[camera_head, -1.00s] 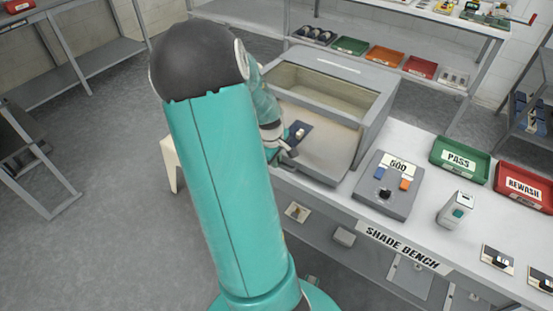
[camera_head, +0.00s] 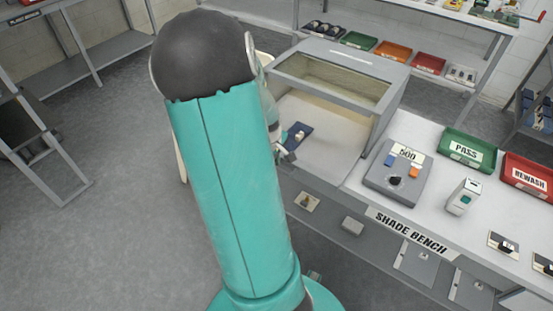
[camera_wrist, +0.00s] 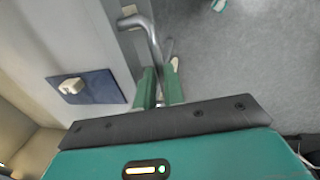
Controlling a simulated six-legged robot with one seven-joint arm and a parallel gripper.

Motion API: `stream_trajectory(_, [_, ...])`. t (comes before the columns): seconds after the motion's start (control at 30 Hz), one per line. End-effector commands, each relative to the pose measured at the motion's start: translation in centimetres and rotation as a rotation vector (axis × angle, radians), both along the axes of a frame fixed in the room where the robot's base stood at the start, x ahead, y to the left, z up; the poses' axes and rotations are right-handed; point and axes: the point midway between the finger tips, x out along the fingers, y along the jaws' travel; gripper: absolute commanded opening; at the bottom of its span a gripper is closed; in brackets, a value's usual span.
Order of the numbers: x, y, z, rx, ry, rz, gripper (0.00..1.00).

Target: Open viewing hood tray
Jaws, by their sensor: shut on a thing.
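The viewing hood (camera_head: 382,103) is a grey box with an open front on the bench. Its pale tray (camera_head: 325,140) extends out of the front, and the back part is under the hood. A dark blue pad (camera_head: 296,143) with a small whitish block (camera_head: 299,136) lies on the tray; they also show in the wrist view (camera_wrist: 104,92). A grey bent bar handle (camera_wrist: 152,38) stands off the tray's front. My gripper (camera_wrist: 159,75) has its green fingers closed on this handle. In the head view my arm hides most of the gripper and handle.
A grey control box (camera_head: 400,176) marked 500, a small white device (camera_head: 463,197), a green PASS tray (camera_head: 466,150) and a red REWASH tray (camera_head: 530,177) stand right of the hood. Shelving (camera_head: 75,50) stands at the left back. The floor (camera_head: 110,190) on the left is clear.

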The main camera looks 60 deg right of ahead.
Motion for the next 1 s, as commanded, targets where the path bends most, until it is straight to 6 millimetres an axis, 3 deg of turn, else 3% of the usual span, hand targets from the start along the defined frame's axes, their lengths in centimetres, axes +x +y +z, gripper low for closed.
stream_trajectory(0.63, [0.25,0.95,0.08,-0.003,-0.002,0.001,0.0])
stream_trajectory(0.67, [0.25,0.96,0.08,-0.003,-0.002,0.001,0.14])
stream_trajectory(0.77, [0.25,1.03,0.07,-0.002,-0.002,0.0,0.33])
stream_trajectory(1.0, [0.21,1.06,0.04,-0.001,-0.001,0.0,0.33])
